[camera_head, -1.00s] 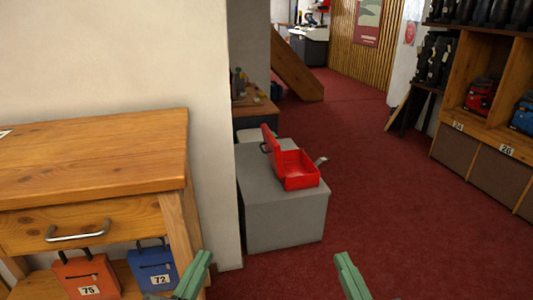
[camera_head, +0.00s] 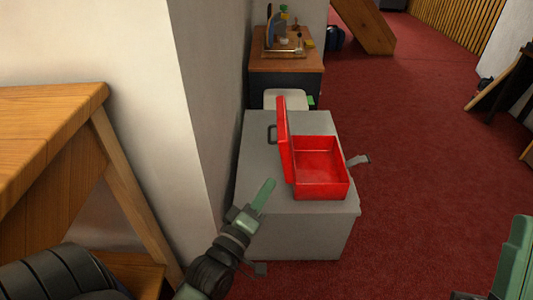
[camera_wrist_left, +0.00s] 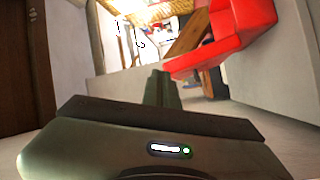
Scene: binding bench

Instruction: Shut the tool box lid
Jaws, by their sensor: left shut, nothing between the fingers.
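The red tool box (camera_head: 321,168) stands open on a grey block (camera_head: 265,205), and its inside looks empty. Its red lid (camera_head: 284,139) stands up along the left side, with a dark handle (camera_head: 272,134) on its outer face. A grey latch (camera_head: 358,160) sticks out at the right. My left gripper (camera_head: 264,194) is shut and empty, in front and to the left of the lid. In the left wrist view its fingers (camera_wrist_left: 162,88) point towards the red box (camera_wrist_left: 228,35). A green part of my right arm (camera_head: 517,258) shows at the lower right; its fingertips cannot be made out.
A wall corner (camera_head: 190,110) stands close to the left of the grey block. A wooden table (camera_head: 50,150) is at the left. A small bench with tools (camera_head: 287,60) is behind the block. Red carpet (camera_head: 420,130) lies free to the right.

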